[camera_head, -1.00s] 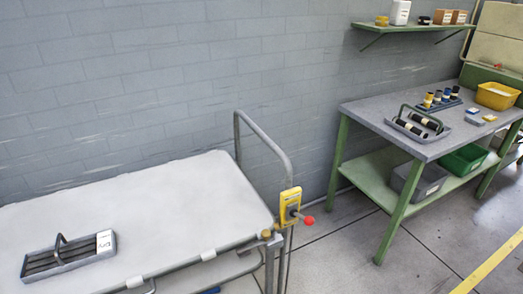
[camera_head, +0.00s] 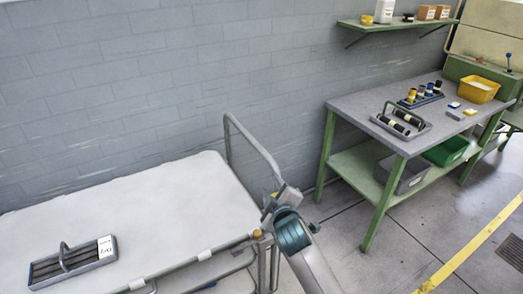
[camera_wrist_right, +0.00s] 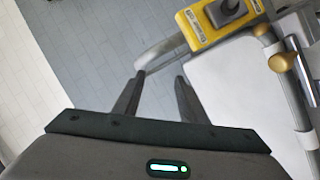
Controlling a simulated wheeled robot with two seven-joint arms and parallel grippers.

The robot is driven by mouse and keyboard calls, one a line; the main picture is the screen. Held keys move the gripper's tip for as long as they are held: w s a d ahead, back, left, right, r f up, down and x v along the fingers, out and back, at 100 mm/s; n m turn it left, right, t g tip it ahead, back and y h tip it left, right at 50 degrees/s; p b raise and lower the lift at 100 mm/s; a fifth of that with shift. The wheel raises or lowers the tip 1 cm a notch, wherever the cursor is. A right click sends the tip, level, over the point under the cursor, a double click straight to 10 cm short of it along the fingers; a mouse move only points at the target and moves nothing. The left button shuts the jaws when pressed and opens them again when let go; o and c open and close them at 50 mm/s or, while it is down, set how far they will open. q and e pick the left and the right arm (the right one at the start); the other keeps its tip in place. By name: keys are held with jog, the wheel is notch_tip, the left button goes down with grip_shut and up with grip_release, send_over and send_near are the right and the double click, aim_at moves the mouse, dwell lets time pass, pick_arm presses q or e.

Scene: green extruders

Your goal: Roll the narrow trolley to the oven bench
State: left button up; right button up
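The trolley, with a pale flat top (camera_head: 150,205) and a bent grey push handle (camera_head: 252,142), stands along the grey wall. A tray of dark rods with a white label (camera_head: 73,262) lies on it. My right gripper (camera_head: 270,203) is at the handle's near side, in front of the yellow control box. In the right wrist view the gripper (camera_wrist_right: 161,77) is open, its fingertips close to the handle bar (camera_wrist_right: 160,52); I cannot tell whether they touch it. The yellow box (camera_wrist_right: 222,22) shows there beyond the fingers. My left gripper is out of view.
A green-legged bench (camera_head: 385,112) with a grey top stands right of the trolley, carrying a rod tray (camera_head: 401,126) and a yellow bin (camera_head: 474,90). A green machine (camera_head: 485,75) stands behind it at the far right. A yellow line (camera_head: 470,248) crosses clear floor.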

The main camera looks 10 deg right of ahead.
aim_at(262, 151)
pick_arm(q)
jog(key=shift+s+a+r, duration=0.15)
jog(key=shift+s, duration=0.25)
pick_arm(e)
jog(key=shift+t, duration=0.4)
jog(key=r, duration=0.4)
jog(key=shift+w+r, duration=0.25)
jog(key=shift+w, duration=0.05)
jog(key=shift+w, duration=0.2)
jog(key=p+x, duration=0.3)
jog(key=x, duration=1.2)
jog(key=shift+w+f, duration=0.1)
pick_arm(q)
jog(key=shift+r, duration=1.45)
pick_arm(e)
jog(key=shift+x, duration=0.95)
jog(key=shift+c, duration=0.4)
grip_shut()
